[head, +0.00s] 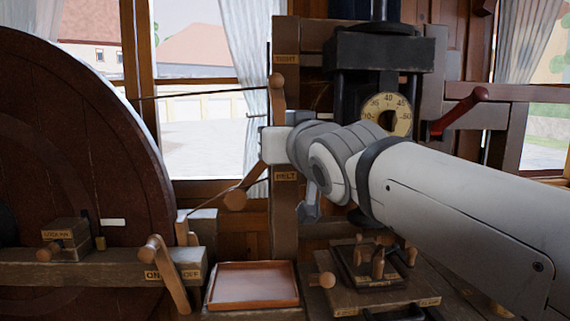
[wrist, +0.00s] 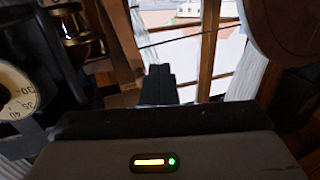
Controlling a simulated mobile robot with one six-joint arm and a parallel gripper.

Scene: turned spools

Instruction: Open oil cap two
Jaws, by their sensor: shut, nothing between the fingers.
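My gripper (wrist: 158,85) is shut and empty, with its dark fingers together at the middle of the wrist view. They point towards the window and touch nothing that I can see. In the head view my wrist hangs in front of the wooden post, left of the dial, and hides the fingertips. A small brass-and-dark fitting (wrist: 75,25) shows at the upper left of the wrist view, left of the fingers. It may be an oil cup, but I cannot read a number on it. No oil cap is clearly identifiable in the head view.
The yellow dial (head: 386,112) sits under the black spindle head (head: 378,50), with a red-handled lever (head: 460,110) to its right. A large brown wheel (head: 80,190) fills the left. A wooden tray (head: 255,286) and an ON/OFF lever (head: 165,270) stand below. A thin cord (head: 200,92) crosses the window.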

